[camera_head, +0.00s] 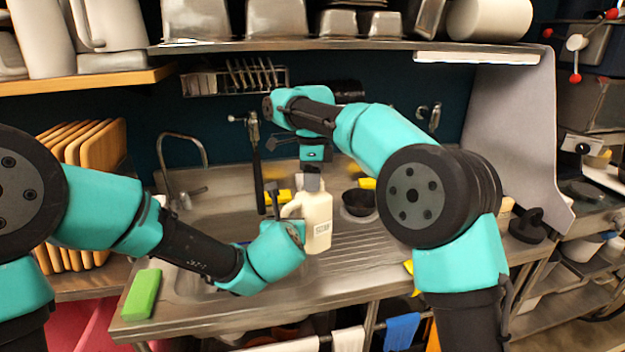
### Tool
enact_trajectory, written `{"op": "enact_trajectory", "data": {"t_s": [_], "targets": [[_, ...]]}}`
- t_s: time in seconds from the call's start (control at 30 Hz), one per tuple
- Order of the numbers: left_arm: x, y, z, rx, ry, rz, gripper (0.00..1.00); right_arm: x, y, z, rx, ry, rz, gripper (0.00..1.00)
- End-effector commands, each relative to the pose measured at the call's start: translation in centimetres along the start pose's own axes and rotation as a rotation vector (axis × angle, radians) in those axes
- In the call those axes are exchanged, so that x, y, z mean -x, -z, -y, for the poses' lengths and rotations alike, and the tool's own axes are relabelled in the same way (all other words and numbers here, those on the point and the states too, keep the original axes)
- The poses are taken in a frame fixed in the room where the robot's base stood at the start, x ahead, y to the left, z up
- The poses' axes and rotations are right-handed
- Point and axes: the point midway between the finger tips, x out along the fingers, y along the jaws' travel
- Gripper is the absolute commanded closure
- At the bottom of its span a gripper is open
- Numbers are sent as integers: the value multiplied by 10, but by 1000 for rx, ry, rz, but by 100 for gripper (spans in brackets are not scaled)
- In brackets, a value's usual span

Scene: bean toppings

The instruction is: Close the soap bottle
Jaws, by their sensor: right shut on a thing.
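The soap bottle (318,222) is cream-white with a small label and stands upright in the middle of the view, over the steel sink counter. My right gripper (313,183) comes down from above and is shut on the dark cap at the bottle's top. Whether the cap is seated on the neck is too small to tell. My left arm reaches in from the left, its wrist just left of the bottle's lower part. The left fingers are mostly hidden by the wrist, so their opening and any contact with the bottle are unclear.
A black bowl (358,202) sits right of the bottle. Yellow sponges (279,196) lie behind it. A green block (141,294) lies at the counter's front left. A faucet (183,150) stands at left, and wooden boards (97,165) stand beyond the counter. The ribbed drainboard (350,250) is mostly clear.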

Motion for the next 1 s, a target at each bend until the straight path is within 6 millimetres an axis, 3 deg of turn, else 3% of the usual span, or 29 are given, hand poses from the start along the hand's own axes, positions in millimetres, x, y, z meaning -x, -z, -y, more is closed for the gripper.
{"op": "enact_trajectory", "data": {"t_s": [0.4,0.8,0.83,1.0], "targets": [[0,-1,0,1,0,2,100,0,0,1,-519,1,0,81],[0,-1,0,0,0,2,100,0,1,2,-593,1,1,81],[0,-1,0,0,0,2,100,0,1,2,-593,1,1,55],[0,-1,0,1,0,2,100,0,1,2,-592,1,1,39]]}}
